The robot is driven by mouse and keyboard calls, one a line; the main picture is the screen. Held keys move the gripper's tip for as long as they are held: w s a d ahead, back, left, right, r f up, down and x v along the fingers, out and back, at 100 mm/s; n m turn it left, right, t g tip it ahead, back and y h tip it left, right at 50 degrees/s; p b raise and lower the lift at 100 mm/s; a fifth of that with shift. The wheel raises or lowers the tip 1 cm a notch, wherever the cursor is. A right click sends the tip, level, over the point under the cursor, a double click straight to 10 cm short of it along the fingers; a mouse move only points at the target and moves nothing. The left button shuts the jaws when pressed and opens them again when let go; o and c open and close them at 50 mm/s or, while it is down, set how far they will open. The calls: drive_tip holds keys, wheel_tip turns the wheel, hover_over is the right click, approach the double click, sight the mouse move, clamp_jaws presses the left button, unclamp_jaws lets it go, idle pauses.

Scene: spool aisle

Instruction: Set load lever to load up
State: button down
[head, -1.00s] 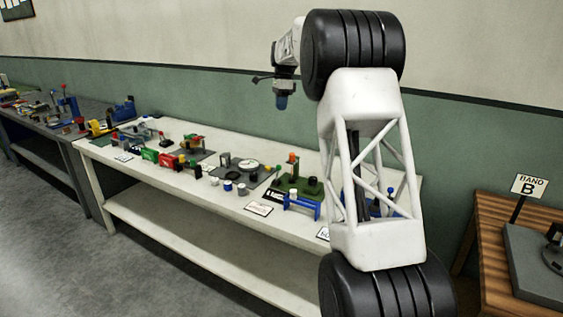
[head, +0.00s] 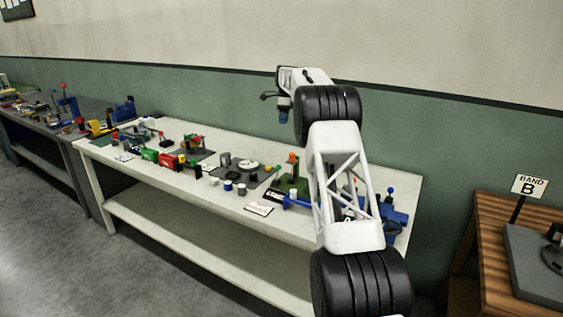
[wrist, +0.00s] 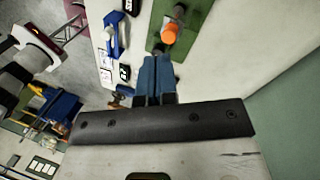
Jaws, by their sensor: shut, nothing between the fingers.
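My gripper (head: 284,117) hangs in the air above the white bench, its blue fingers pointing down. In the wrist view its fingers (wrist: 156,78) are shut with nothing between them. An upright post with an orange knob (head: 292,158) stands on a green base (head: 284,184); I cannot tell for certain that it is the load lever. In the wrist view the orange knob (wrist: 169,34) is just beyond the fingertips, apart from them, above the green plate (wrist: 189,45). No label reading load up is legible.
The white bench (head: 262,236) carries several other fixtures, including a round dial (head: 247,164) and a blue device (head: 400,215) at its right end. A blue bar (wrist: 113,36) lies beside the green plate. The green wall (wrist: 292,115) is close behind. A wooden table (head: 484,208) stands right.

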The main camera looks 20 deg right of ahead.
drive_tip(key=w+d+f+m, duration=0.3)
drive_tip(key=w+f, duration=0.3)
drive_tip(key=f, duration=0.4)
drive_tip(key=shift+w+d+g, duration=0.15)
drive_tip(key=shift+g, duration=0.25)
drive_tip(key=shift+f, duration=0.2)
drive_tip(key=shift+s+a+f, duration=0.7)
drive_tip(key=shift+s+f, duration=0.3)
drive_tip(key=shift+f, duration=0.65)
drive_tip(key=shift+s+a+f, duration=0.65)
drive_tip(key=shift+s+f, duration=0.3)
drive_tip(key=shift+f, duration=0.7)
drive_tip(key=shift+s+a+f, duration=0.7)
drive_tip(key=shift+s+f, duration=0.3)
drive_tip(key=shift+f, duration=0.65)
